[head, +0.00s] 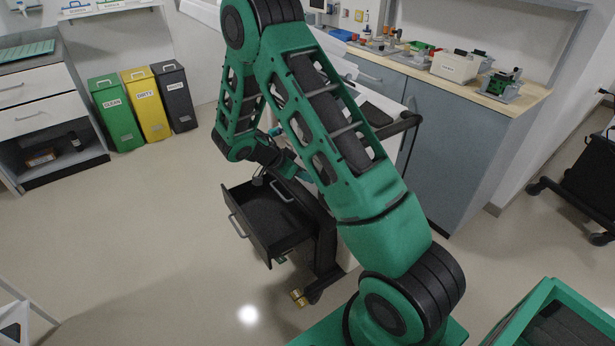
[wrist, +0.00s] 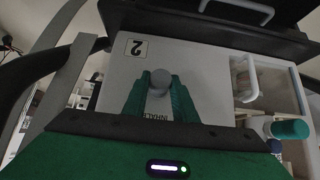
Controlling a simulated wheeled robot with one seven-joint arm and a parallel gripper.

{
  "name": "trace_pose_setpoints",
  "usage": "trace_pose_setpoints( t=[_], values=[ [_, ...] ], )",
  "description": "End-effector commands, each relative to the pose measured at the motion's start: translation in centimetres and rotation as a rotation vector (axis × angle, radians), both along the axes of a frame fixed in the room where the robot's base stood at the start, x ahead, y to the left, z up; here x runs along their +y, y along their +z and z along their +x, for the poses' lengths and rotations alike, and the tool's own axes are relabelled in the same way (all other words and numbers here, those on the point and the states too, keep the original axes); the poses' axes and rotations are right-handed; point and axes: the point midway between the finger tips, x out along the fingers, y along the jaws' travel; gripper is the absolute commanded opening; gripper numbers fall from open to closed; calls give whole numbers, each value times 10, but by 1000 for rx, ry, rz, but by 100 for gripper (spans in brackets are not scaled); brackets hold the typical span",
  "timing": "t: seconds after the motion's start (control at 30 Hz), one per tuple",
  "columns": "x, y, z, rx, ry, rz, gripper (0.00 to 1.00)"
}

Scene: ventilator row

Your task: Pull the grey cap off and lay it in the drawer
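The grey cap (wrist: 160,82) shows in the wrist view as a rounded knob in front of a pale panel (wrist: 110,85) with a "2" label and the partly covered word "INHALE". My gripper (wrist: 160,92) has its two green fingers on either side of the cap, and they appear to touch it. Whether the cap still sits on its port is hidden. In the head view the open dark drawer (head: 265,215) sticks out to the left, with its inside looking empty. My gripper is hard to make out there, behind my arm.
A teal-ended fitting (wrist: 290,130) and a white handle (wrist: 245,80) stand right of the fingers. A dark rail (head: 400,125) is beside the machine. Green, yellow and black bins (head: 145,105) stand far left. A workbench (head: 520,105) is behind. Floor left of the drawer is clear.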

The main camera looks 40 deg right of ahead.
Motion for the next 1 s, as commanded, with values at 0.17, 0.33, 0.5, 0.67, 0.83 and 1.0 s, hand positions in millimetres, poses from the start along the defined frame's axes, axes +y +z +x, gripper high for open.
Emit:
trace_pose_setpoints(
  t=[0.17, 0.33, 0.5, 0.67, 0.83, 1.0],
  values=[
    [0, 0, 0, 0, 0, 0, 0],
    [1, 0, 0, 0, 0, 0, 0],
    [3, 0, 0, 1, 1, 1, 0],
    [4, 0, 0, 1, 1, 1, 0],
    [8, 0, 0, 1, -1, 1, 0],
    [13, 0, 0, 0, 0, 1, 0]
  ],
)
